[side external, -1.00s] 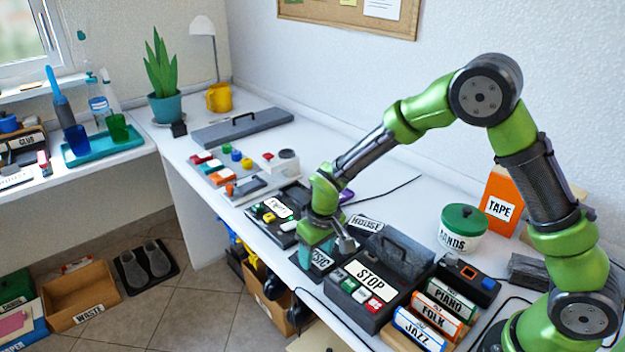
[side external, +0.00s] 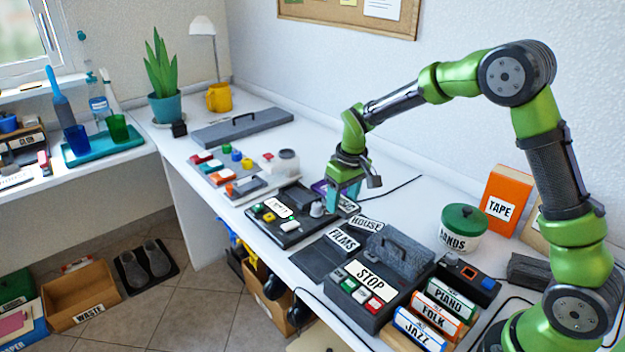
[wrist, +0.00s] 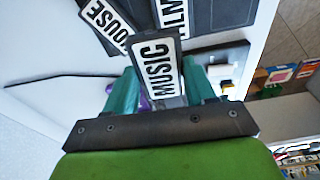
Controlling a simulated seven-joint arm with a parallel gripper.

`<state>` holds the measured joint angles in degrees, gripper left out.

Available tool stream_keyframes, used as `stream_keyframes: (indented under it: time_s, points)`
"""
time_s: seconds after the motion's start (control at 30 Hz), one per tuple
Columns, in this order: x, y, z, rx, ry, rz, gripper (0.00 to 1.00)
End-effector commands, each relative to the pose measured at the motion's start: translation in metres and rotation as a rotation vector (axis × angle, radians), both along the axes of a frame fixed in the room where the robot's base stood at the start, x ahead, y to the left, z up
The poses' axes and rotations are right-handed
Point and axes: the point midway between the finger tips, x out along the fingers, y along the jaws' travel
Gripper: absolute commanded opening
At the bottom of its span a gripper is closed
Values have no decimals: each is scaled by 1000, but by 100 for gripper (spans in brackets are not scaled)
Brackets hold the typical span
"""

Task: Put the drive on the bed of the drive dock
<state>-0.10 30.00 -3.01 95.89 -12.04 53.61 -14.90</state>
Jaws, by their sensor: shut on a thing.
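The drive, dark with a white MUSIC label (wrist: 157,68), is held between the teal fingers of my gripper (wrist: 162,80) in the wrist view. In the side view my gripper (side external: 345,190) holds it above the desk, just right of a black dock (side external: 292,232). The dock has green, yellow and white buttons, a white label and a grey knob. Its label is too small to read, and my gripper partly covers its far right. Dark drives labelled FILMS (side external: 343,239) and HOUSE (side external: 367,224) lie to the front right of my gripper.
A dark box with a STOP label and handled lid (side external: 402,256) stands to the right, beside PIANO, FOLK and JAZZ cases (side external: 435,311). A flat dark mat (side external: 320,262) lies in front of FILMS. A cable runs behind.

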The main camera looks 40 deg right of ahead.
Motion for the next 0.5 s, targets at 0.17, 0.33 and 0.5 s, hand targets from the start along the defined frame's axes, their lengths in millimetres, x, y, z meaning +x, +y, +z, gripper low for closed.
stream_keyframes:
  time_s: [0.17, 0.33, 0.5]
  points:
    - [20, 2, -1, -2, -9, 53, 19]
    - [56, 1, -5, -3, -9, 53, 19]
    - [88, 0, -8, -4, -10, 52, 19]
